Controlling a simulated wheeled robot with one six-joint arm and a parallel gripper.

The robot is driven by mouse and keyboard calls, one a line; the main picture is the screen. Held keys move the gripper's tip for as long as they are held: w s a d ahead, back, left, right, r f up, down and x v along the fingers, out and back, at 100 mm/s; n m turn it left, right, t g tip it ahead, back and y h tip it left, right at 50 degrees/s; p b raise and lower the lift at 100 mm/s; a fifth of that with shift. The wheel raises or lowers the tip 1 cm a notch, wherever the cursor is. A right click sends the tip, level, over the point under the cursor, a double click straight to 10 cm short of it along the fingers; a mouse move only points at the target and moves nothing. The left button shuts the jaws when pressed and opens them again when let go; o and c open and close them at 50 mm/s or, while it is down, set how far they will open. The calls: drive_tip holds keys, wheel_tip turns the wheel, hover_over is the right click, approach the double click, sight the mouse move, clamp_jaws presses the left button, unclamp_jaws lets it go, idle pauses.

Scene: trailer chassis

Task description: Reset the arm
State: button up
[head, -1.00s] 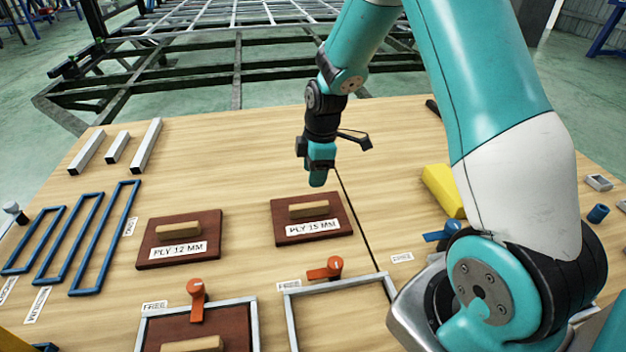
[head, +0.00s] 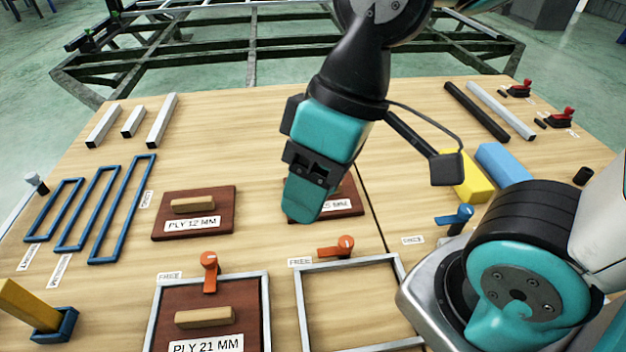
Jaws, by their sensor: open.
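My gripper (head: 308,190) hangs in the middle of the head view, fingers pointing down, above the table. It hides most of the ply 15 mm board (head: 345,197), whose label shows only in part. The fingers line up one behind the other here, so the gap between them is hidden, and nothing is seen held in them. My arm rises from the lower right and folds over the top of the view.
The ply 12 mm board (head: 194,228) lies left of my gripper. The ply 21 mm board (head: 243,318) sits in a grey frame, beside an empty frame (head: 299,310). Blue frames (head: 119,212) lie at left; yellow (head: 467,180) and light blue blocks (head: 503,166) at right. A trailer chassis (head: 260,62) stands behind.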

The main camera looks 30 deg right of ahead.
wheel_tip(320, 180, up, 33)
drive_tip(key=p, duration=3.2)
drive_tip(key=shift+p, duration=0.4)
drive_tip(key=shift+w+f, duration=0.1)
